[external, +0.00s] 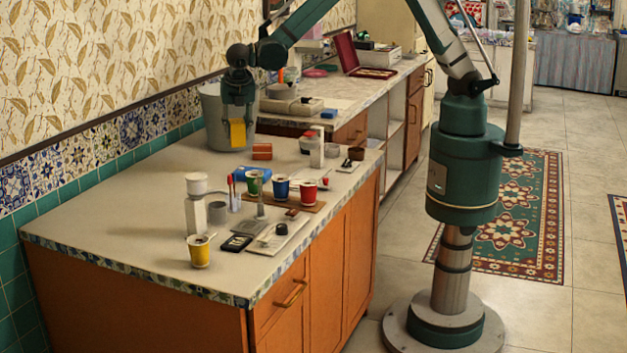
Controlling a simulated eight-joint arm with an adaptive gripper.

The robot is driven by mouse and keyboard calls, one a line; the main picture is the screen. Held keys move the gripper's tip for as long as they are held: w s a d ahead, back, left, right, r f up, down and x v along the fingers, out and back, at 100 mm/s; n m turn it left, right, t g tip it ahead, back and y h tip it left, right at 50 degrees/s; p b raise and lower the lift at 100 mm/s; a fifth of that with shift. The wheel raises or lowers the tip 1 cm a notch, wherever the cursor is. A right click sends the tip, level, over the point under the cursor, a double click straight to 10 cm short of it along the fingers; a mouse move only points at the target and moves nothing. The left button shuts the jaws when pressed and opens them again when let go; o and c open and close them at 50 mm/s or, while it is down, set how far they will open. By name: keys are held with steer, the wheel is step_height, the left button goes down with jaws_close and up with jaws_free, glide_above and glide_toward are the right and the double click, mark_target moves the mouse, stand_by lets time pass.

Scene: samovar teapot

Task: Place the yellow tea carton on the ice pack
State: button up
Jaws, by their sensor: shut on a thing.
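My gripper (237,120) points down over the far left part of the counter, in front of the grey bucket. It is shut on the yellow tea carton (238,133), which hangs below the fingers. The carton appears to be above the counter top, but its exact height is hard to judge. I cannot surely pick out the ice pack in this view; a small blue-topped item (329,113) near the back edge is too small to identify.
A grey bucket (212,108) stands by the wall behind my gripper. An orange-red box (262,152) lies to the right. Red, blue, green and yellow cups (199,252) and small tools crowd the front. The left counter top (120,205) is clear.

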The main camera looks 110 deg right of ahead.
steer(key=shift+n+t, duration=0.3)
steer(key=shift+n, duration=0.4)
steer(key=shift+s+a+r, duration=0.1)
steer(key=shift+s+a, duration=0.25)
steer(key=shift+s, duration=0.35)
steer(key=shift+s+a+r, duration=0.1)
steer(key=shift+s+a, duration=0.25)
steer(key=shift+s, duration=0.35)
steer(key=shift+s+a+r, duration=0.1)
steer(key=shift+s+a, duration=0.25)
steer(key=shift+s, duration=0.35)
glide_toward(250, 168)
steer(key=shift+d+r, duration=0.15)
steer(key=shift+d, duration=0.55)
steer(key=shift+f, duration=1.9)
steer(key=shift+f, duration=0.15)
steer(key=o, duration=0.9)
steer(key=shift+r, duration=0.2)
